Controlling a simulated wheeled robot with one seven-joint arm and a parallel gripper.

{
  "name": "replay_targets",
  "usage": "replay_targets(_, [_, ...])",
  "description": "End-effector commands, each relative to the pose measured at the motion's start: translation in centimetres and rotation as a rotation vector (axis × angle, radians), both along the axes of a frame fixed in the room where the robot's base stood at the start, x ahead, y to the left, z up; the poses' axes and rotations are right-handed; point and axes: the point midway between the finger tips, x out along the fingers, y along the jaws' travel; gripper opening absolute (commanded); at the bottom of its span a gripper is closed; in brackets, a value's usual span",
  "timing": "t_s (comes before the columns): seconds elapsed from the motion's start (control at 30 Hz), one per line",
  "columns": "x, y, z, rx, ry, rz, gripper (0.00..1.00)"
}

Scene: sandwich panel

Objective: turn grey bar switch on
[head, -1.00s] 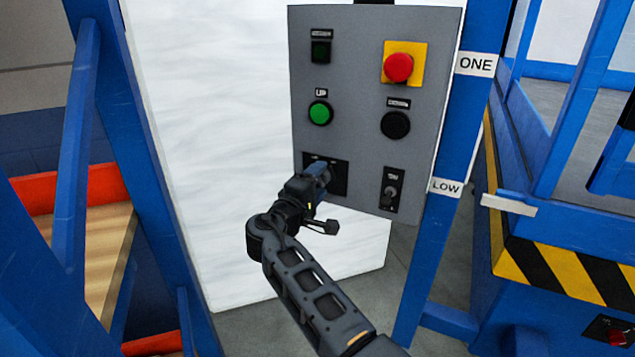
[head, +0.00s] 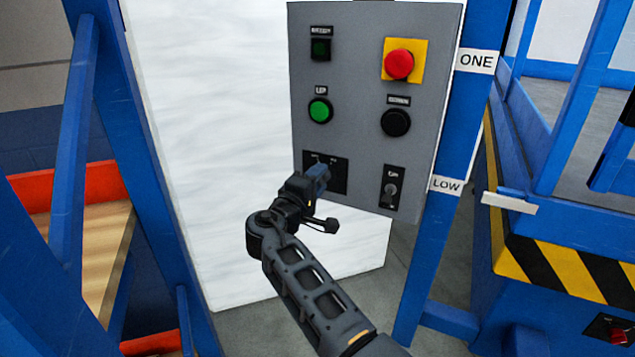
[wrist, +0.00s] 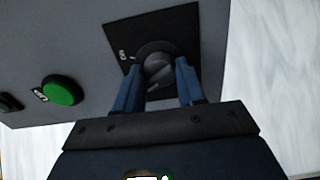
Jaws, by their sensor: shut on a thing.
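The grey bar switch (wrist: 158,72) is a round dark knob with a raised grey bar, on a black plate (wrist: 180,30) on the grey panel. In the wrist view the bar lies tilted between the two blue fingers of my gripper (wrist: 161,85). The gripper is shut on the knob, one finger on each side. In the head view my gripper (head: 319,178) is at the black plate (head: 338,172) at the panel's lower left and hides the knob. Small white marks show on the plate, too blurred to read surely.
The panel (head: 360,70) also bears a green button (head: 320,110), a red button on yellow (head: 399,64), a black button (head: 396,122) and a small toggle switch (head: 391,190). A blue post (head: 430,230) stands right of the panel. A white board (head: 210,130) is behind it.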

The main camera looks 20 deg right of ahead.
Motion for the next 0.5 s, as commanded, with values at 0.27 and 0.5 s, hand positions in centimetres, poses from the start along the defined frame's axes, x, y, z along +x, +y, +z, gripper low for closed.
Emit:
replay_targets(0.27, [-0.02,0.01,-0.89,0.107,-0.108,0.001,0.09])
replay_targets(0.5, [-0.01,0.01,-1.06,0.262,-0.263,0.000,0.09])
